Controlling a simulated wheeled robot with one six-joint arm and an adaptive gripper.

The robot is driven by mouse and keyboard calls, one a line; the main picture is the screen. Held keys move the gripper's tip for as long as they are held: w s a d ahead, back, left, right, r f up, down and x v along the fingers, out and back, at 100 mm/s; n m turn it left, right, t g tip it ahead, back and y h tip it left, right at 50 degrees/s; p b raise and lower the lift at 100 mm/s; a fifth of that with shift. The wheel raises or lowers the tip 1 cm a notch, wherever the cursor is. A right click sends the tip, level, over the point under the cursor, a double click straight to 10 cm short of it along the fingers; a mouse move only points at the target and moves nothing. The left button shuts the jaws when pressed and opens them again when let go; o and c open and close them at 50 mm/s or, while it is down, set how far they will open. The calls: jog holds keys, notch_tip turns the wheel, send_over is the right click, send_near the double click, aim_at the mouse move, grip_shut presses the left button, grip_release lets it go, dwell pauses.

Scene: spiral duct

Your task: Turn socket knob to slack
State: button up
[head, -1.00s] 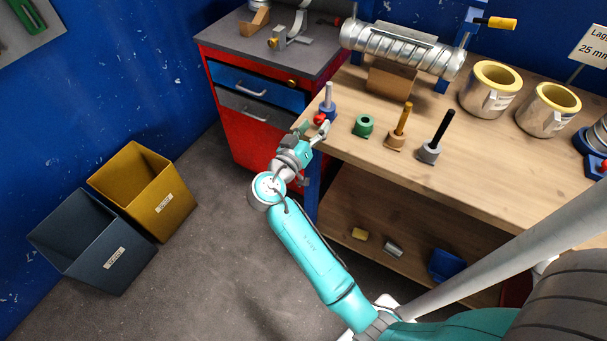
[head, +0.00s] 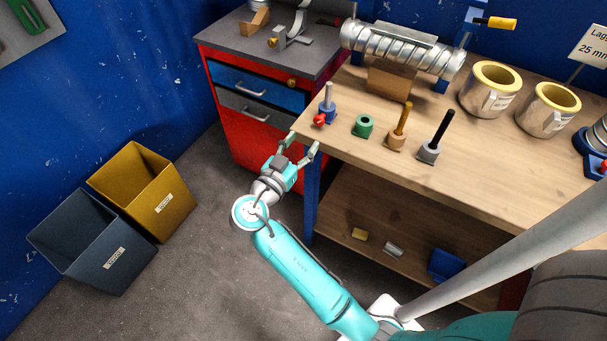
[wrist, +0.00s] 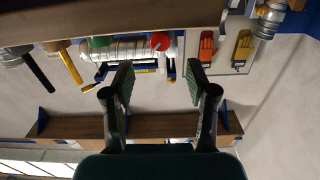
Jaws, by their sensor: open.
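The socket is a small blue block (head: 328,110) with a grey rod standing upright in it, near the left front corner of the bench. Its red knob (head: 319,120) faces the front edge. The red knob also shows in the wrist view (wrist: 160,41), near the top centre, between and beyond the finger directions. My gripper (head: 299,146) is open and empty, off the bench's front-left corner, apart from the knob. Both fingers are spread in the wrist view (wrist: 161,75), with nothing between them. The knob's exact turn angle is too small to read.
A red cabinet (head: 250,135) stands to the left. Ribbed duct (head: 400,50) lies behind.

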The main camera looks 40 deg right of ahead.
jog(key=s+a+f+n+t+y, duration=0.2)
jog(key=s+f+n+y, duration=0.1)
jog(key=f, duration=0.3)
jog(key=shift+s+a+f+n+t, duration=0.2)
jog(key=shift+s+a+n+t, duration=0.15)
jog(key=shift+s+n, duration=0.3)
jog(key=shift+w, duration=0.1)
